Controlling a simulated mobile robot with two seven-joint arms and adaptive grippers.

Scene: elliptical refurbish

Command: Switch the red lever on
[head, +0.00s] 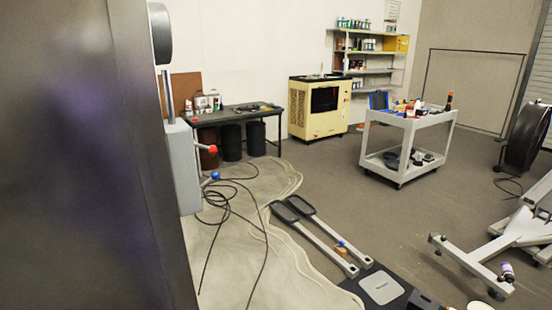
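A grey control box (183,165) stands upright at the left in the head view, just right of a large dark panel. A lever with a red ball knob (212,149) sticks out from its right side. Below it is a second lever with a blue ball knob (214,175). I cannot tell from this view which position is on. Neither of my grippers is in view.
The dark panel (85,150) blocks the left side. Black cables (225,200) and elliptical machine arms (315,232) lie on the floor. A white cart (400,122) with tools, a yellow cabinet (305,128) and a workbench (230,115) stand behind. Floor between the cables and cart is open.

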